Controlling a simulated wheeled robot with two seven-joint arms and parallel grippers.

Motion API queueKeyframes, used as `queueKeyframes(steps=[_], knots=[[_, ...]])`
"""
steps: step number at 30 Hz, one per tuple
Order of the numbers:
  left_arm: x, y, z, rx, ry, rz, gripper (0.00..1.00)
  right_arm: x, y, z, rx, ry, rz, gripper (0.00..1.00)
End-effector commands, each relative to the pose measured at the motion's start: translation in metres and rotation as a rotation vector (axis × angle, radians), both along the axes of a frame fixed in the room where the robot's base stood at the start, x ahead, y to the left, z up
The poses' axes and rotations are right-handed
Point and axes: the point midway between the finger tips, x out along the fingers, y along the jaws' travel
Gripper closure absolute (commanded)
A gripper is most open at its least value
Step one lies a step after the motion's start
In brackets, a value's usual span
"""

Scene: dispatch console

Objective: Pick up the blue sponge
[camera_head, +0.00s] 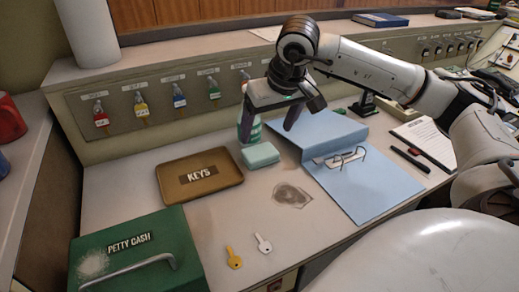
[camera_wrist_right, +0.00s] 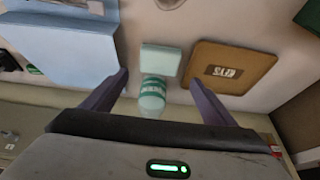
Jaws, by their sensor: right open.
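The blue sponge (camera_head: 261,156) is a pale teal block lying flat on the desk, just right of the brown keys tray. It also shows in the right wrist view (camera_wrist_right: 161,58), between and beyond my fingertips. A pale bottle with a green label (camera_head: 254,131) stands close behind it; in the right wrist view the bottle (camera_wrist_right: 152,98) lies between my fingers. My right gripper (camera_head: 267,131) is open and empty, pointing down above and behind the sponge, apart from it. My left gripper is not in view.
The keys tray (camera_head: 168,187) is left of the sponge, and an open blue binder (camera_head: 372,191) is to the right. A green petty cash box (camera_head: 135,245) and two loose keys sit in front. A panel with hanging keys (camera_head: 140,108) rises behind.

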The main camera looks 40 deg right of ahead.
Motion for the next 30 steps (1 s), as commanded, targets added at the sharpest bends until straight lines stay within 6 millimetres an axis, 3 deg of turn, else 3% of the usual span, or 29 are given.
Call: queueKeyframes(steps=[6,13,21,30], knots=[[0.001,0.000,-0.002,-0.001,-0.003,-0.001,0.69,0.011,-0.004,-0.032,0.002,0.004,-0.001,0.20],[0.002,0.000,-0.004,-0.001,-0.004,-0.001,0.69,0.018,-0.006,-0.048,0.001,0.002,0.000,0.20],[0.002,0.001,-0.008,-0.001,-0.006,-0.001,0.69,0.031,-0.012,-0.084,0.002,0.003,0.000,0.20],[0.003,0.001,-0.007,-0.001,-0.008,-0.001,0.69,0.034,-0.013,-0.089,0.000,0.001,0.001,0.20]])
